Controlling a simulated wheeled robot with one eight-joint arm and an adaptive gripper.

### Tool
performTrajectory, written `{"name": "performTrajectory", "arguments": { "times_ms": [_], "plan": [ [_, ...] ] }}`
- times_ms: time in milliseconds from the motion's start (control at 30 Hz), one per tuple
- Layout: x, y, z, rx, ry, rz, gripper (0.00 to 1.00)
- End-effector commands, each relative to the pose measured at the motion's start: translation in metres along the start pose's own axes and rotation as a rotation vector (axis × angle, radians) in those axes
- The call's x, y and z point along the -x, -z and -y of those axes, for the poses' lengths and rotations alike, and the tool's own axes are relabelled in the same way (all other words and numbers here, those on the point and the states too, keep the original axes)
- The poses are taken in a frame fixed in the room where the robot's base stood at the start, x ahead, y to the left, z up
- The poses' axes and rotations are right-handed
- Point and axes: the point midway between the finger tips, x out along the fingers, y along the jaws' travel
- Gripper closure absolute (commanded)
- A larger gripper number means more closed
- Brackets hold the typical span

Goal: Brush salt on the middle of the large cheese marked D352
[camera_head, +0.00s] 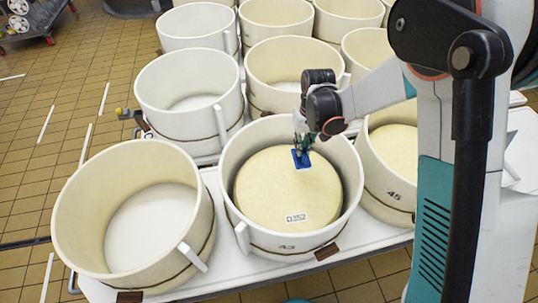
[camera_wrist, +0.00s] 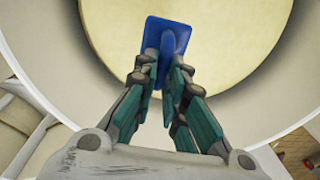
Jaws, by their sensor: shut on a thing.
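The large round pale-yellow cheese (camera_head: 270,190) lies in a white vat (camera_head: 285,238) near the middle of the head view. A white label (camera_head: 296,218) reading about "352" is on its near side. My gripper (camera_head: 303,148) is shut on a blue brush (camera_head: 301,160) over the far part of the cheese top. In the wrist view the fingers of my gripper (camera_wrist: 163,75) grip the brush handle, and the blue brush head (camera_wrist: 168,35) is in front of the cheese (camera_wrist: 230,45). I cannot tell whether the brush touches the cheese.
The vat walls rise around the cheese. An empty vat (camera_head: 70,215) stands at left, and a vat numbered 45 with another cheese (camera_head: 395,148) stands at right. Several more vats stand behind. Tiled floor (camera_head: 50,90) is clear at left.

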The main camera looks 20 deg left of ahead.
Motion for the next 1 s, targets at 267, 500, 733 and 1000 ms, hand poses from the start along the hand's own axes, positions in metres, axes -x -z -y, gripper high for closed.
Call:
{"name": "performTrajectory", "arguments": {
  "times_ms": [267, 500, 733, 1000],
  "plan": [
    [0.02, 0.002, -0.003, -0.003, 0.0, 0.0, 1.0],
    [0.02, 0.002, -0.003, -0.003, 0.0, 0.0, 1.0],
    [0.02, 0.002, -0.003, -0.003, 0.0, 0.0, 1.0],
    [0.02, 0.002, -0.003, -0.003, 0.0, 0.0, 1.0]
  ]
}}
